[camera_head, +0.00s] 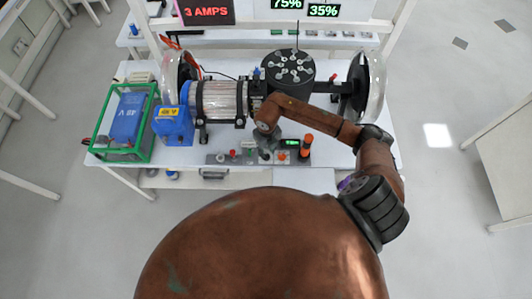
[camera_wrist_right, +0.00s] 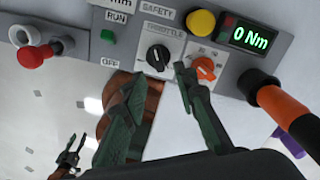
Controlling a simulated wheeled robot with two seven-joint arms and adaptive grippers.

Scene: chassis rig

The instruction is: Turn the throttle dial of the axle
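The throttle dial (camera_wrist_right: 158,57) is a black knob with a pale pointer mark, on a white plate labelled THROTTLE on the grey control panel (camera_wrist_right: 258,45). In the head view the panel (camera_head: 222,159) lies along the table's front edge; my right arm covers the dial there. My right gripper (camera_wrist_right: 160,76) is open, with dark green fingers apart on either side of the dial's lower edge. I cannot tell whether they touch it. It shows small in the head view (camera_head: 266,150). My left gripper (camera_wrist_right: 70,155) appears small at lower left in the wrist view, away from the panel.
Close to the dial are an orange knob (camera_wrist_right: 204,68), a yellow button (camera_wrist_right: 202,22) and a display reading 0 Nm (camera_wrist_right: 249,38). An orange-and-black handle (camera_wrist_right: 283,115) stands right of my fingers. A red-tipped lever (camera_wrist_right: 35,55) is at left. The axle's motor (camera_head: 218,98) lies behind the panel.

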